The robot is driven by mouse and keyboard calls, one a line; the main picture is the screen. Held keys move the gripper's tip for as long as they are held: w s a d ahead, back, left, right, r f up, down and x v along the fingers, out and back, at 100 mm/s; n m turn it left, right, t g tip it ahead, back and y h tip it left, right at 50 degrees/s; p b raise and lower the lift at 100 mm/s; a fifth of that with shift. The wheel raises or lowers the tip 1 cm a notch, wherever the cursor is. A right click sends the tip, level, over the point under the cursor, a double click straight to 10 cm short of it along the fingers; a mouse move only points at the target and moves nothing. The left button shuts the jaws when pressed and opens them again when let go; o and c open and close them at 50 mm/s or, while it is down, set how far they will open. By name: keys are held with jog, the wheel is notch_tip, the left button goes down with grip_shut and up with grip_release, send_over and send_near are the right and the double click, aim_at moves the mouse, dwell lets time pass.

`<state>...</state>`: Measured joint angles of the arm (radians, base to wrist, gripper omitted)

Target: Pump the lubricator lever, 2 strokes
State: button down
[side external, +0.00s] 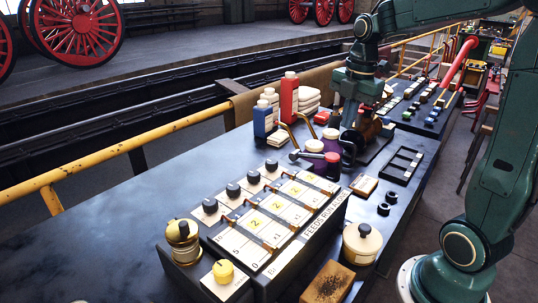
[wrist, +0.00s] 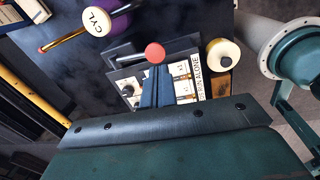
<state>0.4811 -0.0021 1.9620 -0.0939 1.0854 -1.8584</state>
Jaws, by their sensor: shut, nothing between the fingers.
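The lubricator (side external: 262,232) is a dark box with a pale numbered top, several black knobs and lettering along its front edge. Its lever appears to be the silver rod (side external: 309,156) ending in a red ball knob (side external: 333,157). In the wrist view the red ball (wrist: 155,53) sits right at the tips of my gripper (wrist: 157,68), whose fingers are together and empty. Whether they touch the ball cannot be told. In the side view my gripper (side external: 350,118) points down behind the red ball, its tips partly hidden. The lubricator's top is partly hidden by my fingers in the wrist view.
A purple can marked CYL (wrist: 95,22) with a brass spout stands close beside the lever. Blue (side external: 263,120) and red (side external: 289,96) bottles stand behind. The bench's left side is clear.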

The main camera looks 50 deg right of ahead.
aim_at(296, 151)
jog(key=w+f+m+t+y, duration=0.1)
jog(key=w+m+t, duration=0.3)
jog(key=w, duration=1.2)
jog(key=shift+w+a+f+m+t+y, duration=0.15)
jog(key=shift+w+a+m+t+y, duration=0.25)
jog(key=shift+m, duration=0.5)
jog(key=shift+s+f, duration=0.1)
jog(key=shift+s+f, duration=0.4)
jog(key=shift+f, duration=1)
jog(key=shift+s+f, duration=0.45)
jog(key=shift+f, duration=0.9)
jog(key=shift+s+f, duration=0.4)
jog(key=shift+f, duration=1)
jog(key=shift+s+f, duration=0.2)
jog(key=shift+f, duration=0.35)
